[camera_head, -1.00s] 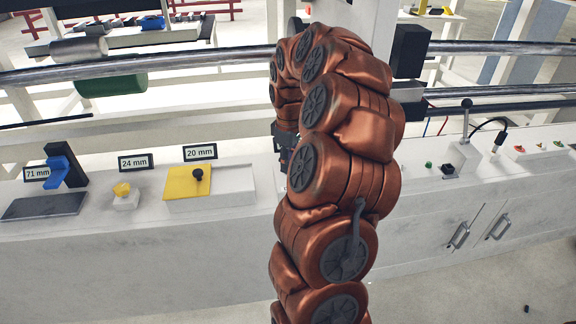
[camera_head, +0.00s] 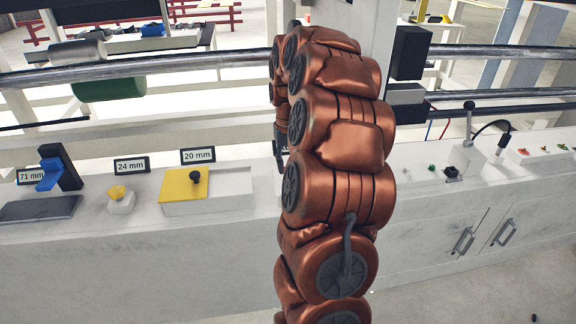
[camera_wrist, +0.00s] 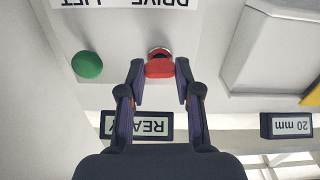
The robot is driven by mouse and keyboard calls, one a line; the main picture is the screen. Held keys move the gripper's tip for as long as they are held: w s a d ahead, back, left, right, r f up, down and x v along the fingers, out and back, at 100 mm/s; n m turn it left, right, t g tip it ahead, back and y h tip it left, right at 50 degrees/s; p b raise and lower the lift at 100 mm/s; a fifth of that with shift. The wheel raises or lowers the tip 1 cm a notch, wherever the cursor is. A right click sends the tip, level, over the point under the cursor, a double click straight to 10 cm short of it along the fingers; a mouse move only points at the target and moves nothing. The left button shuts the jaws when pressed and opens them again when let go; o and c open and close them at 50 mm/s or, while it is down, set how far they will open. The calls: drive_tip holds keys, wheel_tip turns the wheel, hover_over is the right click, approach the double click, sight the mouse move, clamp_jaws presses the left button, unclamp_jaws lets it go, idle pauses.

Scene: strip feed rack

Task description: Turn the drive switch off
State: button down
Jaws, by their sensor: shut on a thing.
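The red drive switch (camera_wrist: 159,67) shows in the wrist view, set in a pale panel below the upside-down word DRIVE. My gripper (camera_wrist: 160,72) has one fingertip on each side of it and is shut on it. Whether the switch is turned cannot be told. A round green button (camera_wrist: 87,65) sits to its left, by the upside-down word LIFT. In the head view my copper arm hides the switch and the gripper.
A READY label (camera_wrist: 150,125) lies partly behind the fingers. A 20 mm label (camera_wrist: 288,125) and a raised pale block (camera_wrist: 275,50) are to the right. In the head view, a yellow plate (camera_head: 181,183) and a blue part (camera_head: 49,176) stand on the bench at left.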

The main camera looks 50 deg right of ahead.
drive_tip(key=shift+m, duration=0.5)
drive_tip(key=c, duration=0.8)
unclamp_jaws()
drive_tip(key=shift+r, duration=0.1)
wheel_tip(320, 180, up, 12)
drive_tip(key=shift+a, duration=0.1)
idle(0.6)
